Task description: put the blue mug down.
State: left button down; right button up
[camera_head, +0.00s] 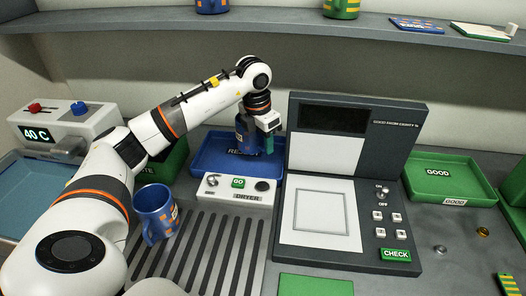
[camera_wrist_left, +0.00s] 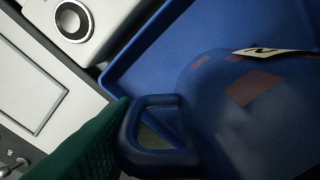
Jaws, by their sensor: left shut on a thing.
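The blue mug (camera_head: 246,138) with orange patches is at the blue tray (camera_head: 208,160), toward its right end. My left gripper (camera_head: 266,143) is shut on it from the right. In the left wrist view the mug (camera_wrist_left: 235,120) fills the lower right, its handle (camera_wrist_left: 150,128) at a green fingertip (camera_wrist_left: 85,148). The tray floor (camera_wrist_left: 150,55) lies behind it. Whether the mug's base touches the tray is hidden. A second blue mug (camera_head: 156,212) with orange squares stands on the slotted rack (camera_head: 205,250). My right gripper is not in view.
A dryer box (camera_head: 237,190) stands in front of the tray. A dark press-like unit (camera_head: 345,180) with a white plate and CHECK button stands close to the right. A green GOOD tray (camera_head: 445,178) is farther right. A shelf (camera_head: 280,22) with mugs runs along the back.

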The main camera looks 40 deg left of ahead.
aim_at(262, 147)
pick_arm(q)
notch_tip(262, 147, down, 4)
jog(key=shift+s+f+p, duration=0.1)
jog(key=shift+f+p, duration=0.05)
jog(key=shift+p, duration=0.2)
jog(key=shift+a+f+p, duration=0.1)
jog(key=shift+f+p, duration=0.2)
jog(key=shift+f, duration=0.05)
jog(key=shift+w+f, duration=0.2)
jog(key=shift+f, duration=0.1)
jog(key=c, duration=0.9)
grip_release()
jog(key=shift+o, duration=0.2)
notch_tip(262, 147, up, 12)
jog(key=s+b, duration=0.1)
jog(key=shift+s+a+r, duration=0.15)
jog(key=shift+s+a, duration=0.1)
jog(key=shift+s, duration=0.1)
jog(key=shift+s, duration=0.1)
